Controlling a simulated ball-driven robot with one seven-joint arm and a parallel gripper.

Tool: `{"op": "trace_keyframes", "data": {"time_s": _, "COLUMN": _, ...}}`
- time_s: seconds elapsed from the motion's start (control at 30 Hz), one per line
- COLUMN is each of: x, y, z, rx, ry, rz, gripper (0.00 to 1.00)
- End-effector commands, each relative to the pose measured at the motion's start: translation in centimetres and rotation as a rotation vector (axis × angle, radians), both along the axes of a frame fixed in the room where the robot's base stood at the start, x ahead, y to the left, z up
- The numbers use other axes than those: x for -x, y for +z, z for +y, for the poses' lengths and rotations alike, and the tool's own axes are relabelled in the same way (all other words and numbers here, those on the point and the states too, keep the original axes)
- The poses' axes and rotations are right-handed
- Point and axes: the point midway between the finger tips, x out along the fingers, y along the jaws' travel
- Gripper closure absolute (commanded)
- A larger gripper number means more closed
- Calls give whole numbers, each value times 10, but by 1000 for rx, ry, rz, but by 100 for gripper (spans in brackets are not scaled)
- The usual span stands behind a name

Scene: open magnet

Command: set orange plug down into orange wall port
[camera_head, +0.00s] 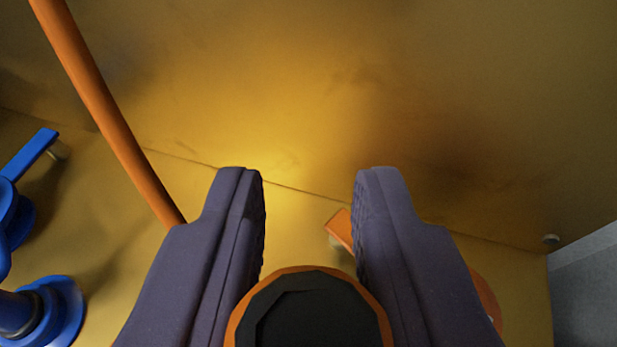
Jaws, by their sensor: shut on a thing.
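My gripper (310,175) reaches in from the bottom edge, its two dark purple-grey fingers on either side of the orange plug (243,318). The plug shows as an orange ring around a dark round face, low between the fingers and cut by the bottom edge. The fingers are shut on it. Beyond the right finger is what looks like the orange wall port (341,228). Only its orange lever end and a curved orange rim (487,297) show; the finger and plug hide the rest. The plug appears apart from it, but the depth gap is unclear.
A blue fitting with a lever (32,155) and a round flange (66,305) stands at the left. An orange rod or cable (110,120) slants from the top left to behind the left finger. A yellow wall (330,90) fills the background; a grey surface (590,290) is at lower right.

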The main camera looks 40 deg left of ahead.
Motion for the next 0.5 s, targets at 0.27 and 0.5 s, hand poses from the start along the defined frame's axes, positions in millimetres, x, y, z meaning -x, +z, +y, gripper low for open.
{"op": "trace_keyframes", "data": {"time_s": 0.27, "x": 0, "y": -25, "z": 0, "rx": 0, "ry": 0, "rz": 0, "gripper": 100}}
{"op": "trace_keyframes", "data": {"time_s": 0.5, "x": 0, "y": -48, "z": 0, "rx": 0, "ry": 0, "rz": 0, "gripper": 100}}
